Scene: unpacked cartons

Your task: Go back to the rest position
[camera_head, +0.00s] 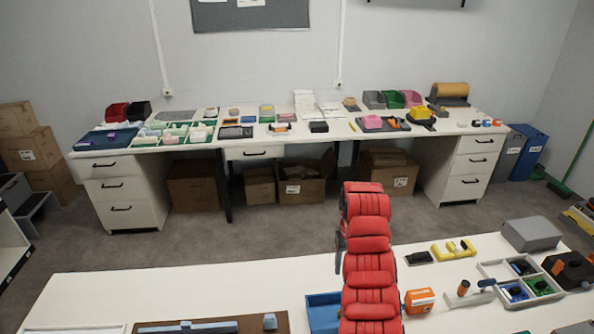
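Neither of my grippers shows in the head view. A red segmented arm link of mine rises from the bottom edge, right of centre, in front of the near white table (230,283). It hides part of that table and part of a blue tray (322,314). The task names no object.
The near table holds an orange box (419,301), a yellow tool (454,250), a white divided tray (489,268) and a grey box (531,234). A far desk (343,139) carries many small items, with cartons (194,185) beneath. Grey floor (260,238) lies between them.

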